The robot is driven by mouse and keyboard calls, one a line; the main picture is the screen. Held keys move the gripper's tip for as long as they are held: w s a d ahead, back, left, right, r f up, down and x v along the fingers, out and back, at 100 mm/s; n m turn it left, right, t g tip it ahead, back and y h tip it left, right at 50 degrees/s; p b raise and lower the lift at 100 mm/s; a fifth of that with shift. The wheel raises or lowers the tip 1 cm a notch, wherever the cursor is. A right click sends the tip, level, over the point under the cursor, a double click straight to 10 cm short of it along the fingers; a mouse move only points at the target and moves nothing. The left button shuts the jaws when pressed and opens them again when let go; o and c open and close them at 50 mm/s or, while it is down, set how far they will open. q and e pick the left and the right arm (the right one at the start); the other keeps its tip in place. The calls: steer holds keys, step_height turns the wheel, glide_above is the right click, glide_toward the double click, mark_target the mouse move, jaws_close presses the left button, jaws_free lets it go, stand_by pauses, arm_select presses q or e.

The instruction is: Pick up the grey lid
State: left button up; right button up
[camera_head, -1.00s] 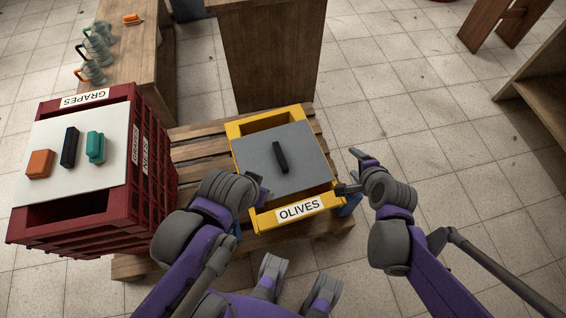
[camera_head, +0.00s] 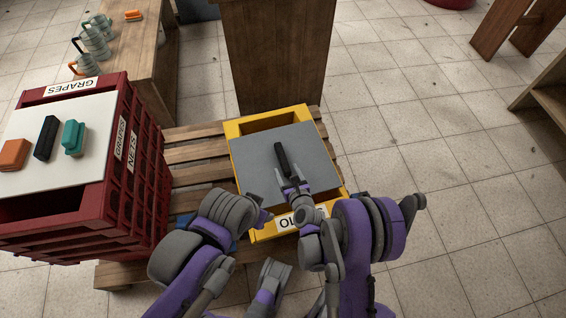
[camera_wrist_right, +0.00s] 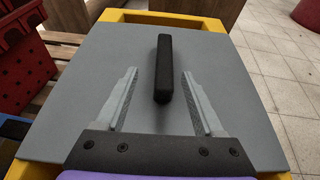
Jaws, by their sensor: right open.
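The grey lid (camera_head: 262,165) lies flat on the yellow olives crate (camera_head: 236,128), leaving a strip of the crate open at the far side. A black bar handle (camera_head: 282,158) stands up from the lid's middle. My right gripper (camera_head: 292,183) is open and empty over the near part of the lid. In the right wrist view its two fingers (camera_wrist_right: 158,88) point at the handle (camera_wrist_right: 163,70), one on each side of the handle's near end. My left gripper (camera_head: 264,217) is at the crate's near left corner; its fingers are too small and hidden to read.
A red grapes crate (camera_head: 140,140) stands at the left with a white board (camera_head: 50,165) on top, holding orange, black and teal blocks. The yellow crate rests on a wooden pallet (camera_head: 195,152). A wooden block (camera_head: 275,60) stands behind it.

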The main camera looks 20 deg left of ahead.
mark_target(283, 158)
steer(key=x, duration=0.3)
steer(key=shift+w+f, duration=0.1)
steer(key=x, duration=0.2)
steer(key=b+x, duration=0.1)
steer(key=x, duration=0.1)
steer(key=shift+w+d+f, duration=0.2)
steer(key=shift+w+f, duration=0.05)
steer(key=shift+f, duration=0.05)
steer(key=shift+w+a+f, duration=0.15)
steer(key=shift+w+a, duration=0.2)
steer(key=shift+w, duration=0.05)
jaws_close()
stand_by(0.7)
